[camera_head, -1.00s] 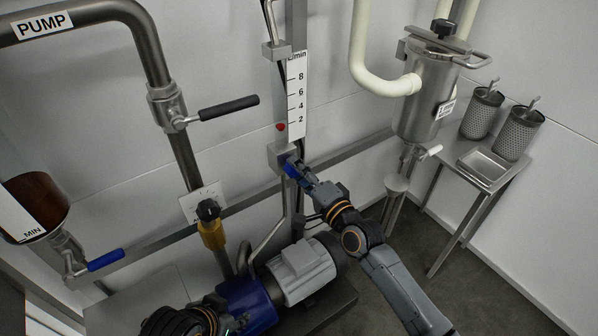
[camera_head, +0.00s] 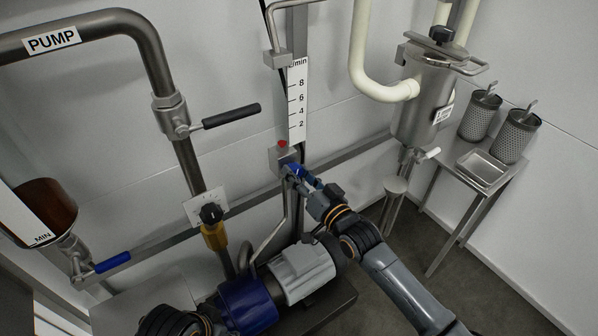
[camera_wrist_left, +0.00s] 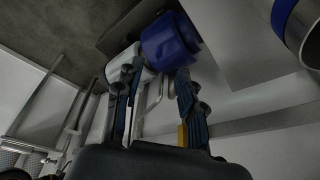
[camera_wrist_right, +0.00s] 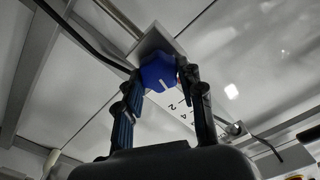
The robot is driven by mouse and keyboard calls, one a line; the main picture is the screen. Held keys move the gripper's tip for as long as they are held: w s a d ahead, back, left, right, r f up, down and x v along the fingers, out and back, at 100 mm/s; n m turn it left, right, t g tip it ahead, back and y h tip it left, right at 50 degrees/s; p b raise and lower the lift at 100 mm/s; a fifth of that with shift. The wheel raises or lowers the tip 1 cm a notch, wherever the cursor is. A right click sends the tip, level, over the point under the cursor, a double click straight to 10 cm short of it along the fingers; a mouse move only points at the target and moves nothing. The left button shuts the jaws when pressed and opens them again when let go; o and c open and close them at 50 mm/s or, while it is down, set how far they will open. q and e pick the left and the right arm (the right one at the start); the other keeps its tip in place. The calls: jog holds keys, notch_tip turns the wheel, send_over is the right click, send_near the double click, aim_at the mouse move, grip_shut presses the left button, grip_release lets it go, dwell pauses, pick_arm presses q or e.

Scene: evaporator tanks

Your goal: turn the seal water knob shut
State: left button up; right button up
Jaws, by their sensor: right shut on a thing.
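The blue seal water knob (camera_head: 295,170) sits on the grey block at the foot of the flow meter. It also shows in the right wrist view (camera_wrist_right: 157,72) with a white pointer line. My right gripper (camera_wrist_right: 161,82) is shut on the knob, one finger on each side, and partly hides it in the head view. The flow scale (camera_head: 298,100) reads 2 to 8 l/min. A red float (camera_head: 283,143) rests low, below the 2 mark, right above the block. My left gripper (camera_wrist_left: 155,88) is open and empty in the left wrist view.
A blue and grey pump motor (camera_head: 300,272) stands below the knob. A black-handled valve (camera_head: 230,115) and a blue-handled valve (camera_head: 112,262) are to the left. A steel strainer vessel (camera_head: 422,100) and a side table (camera_head: 480,168) stand to the right.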

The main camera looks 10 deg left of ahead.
jog(key=shift+n, duration=0.6)
pick_arm(q)
jog(key=shift+p+x, duration=0.4)
jog(key=shift+x, duration=0.5)
pick_arm(e)
jog(key=shift+f+n, duration=0.1)
jog(key=shift+n, duration=0.6)
jog(key=o, duration=1.2)
pick_arm(q)
jog(key=shift+w+d+r, duration=0.1)
jog(key=shift+w, duration=0.05)
pick_arm(e)
jog(key=v, duration=1.2)
